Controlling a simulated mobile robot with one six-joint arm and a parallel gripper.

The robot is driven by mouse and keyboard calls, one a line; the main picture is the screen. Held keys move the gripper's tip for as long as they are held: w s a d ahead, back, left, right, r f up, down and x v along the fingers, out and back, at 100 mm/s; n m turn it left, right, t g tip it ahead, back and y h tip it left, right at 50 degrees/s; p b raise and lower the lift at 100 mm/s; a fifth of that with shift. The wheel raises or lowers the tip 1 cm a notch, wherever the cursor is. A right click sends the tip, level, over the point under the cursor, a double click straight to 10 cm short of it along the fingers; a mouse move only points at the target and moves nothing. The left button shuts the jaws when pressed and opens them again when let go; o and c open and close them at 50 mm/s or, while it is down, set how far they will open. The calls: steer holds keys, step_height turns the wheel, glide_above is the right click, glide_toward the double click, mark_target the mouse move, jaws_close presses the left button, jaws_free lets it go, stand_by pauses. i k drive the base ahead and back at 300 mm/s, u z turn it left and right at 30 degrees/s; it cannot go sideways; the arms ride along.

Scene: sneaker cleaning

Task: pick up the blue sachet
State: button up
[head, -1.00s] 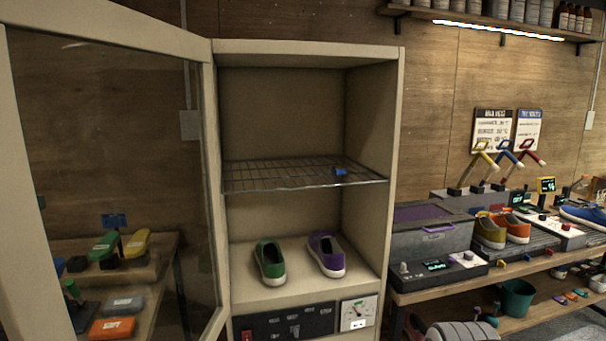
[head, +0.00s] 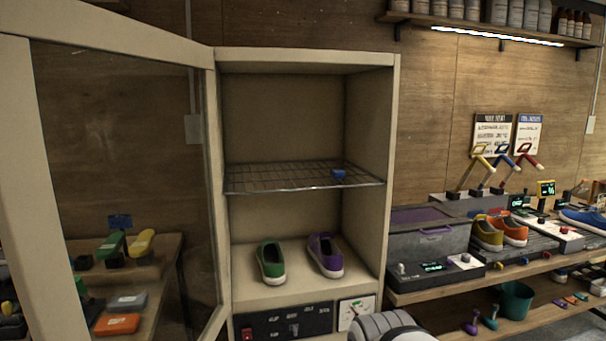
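A small blue object, likely the blue sachet (head: 338,174), lies on the wire rack (head: 262,180) in the upper part of an open cream cabinet (head: 391,130). It sits toward the right of the rack. It is too small to make out in detail. A grey and white rounded part of my arm shows at the bottom edge, below and right of the cabinet. My gripper's fingers are not in view.
A green shoe (head: 270,262) and a purple shoe (head: 325,255) stand on the cabinet's lower shelf. The glass door (head: 130,190) stands open on the left. A workbench with a grey bin (head: 430,236) and more shoes is on the right.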

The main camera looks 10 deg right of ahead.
mark_target(336, 173)
steer(key=i, duration=0.95)
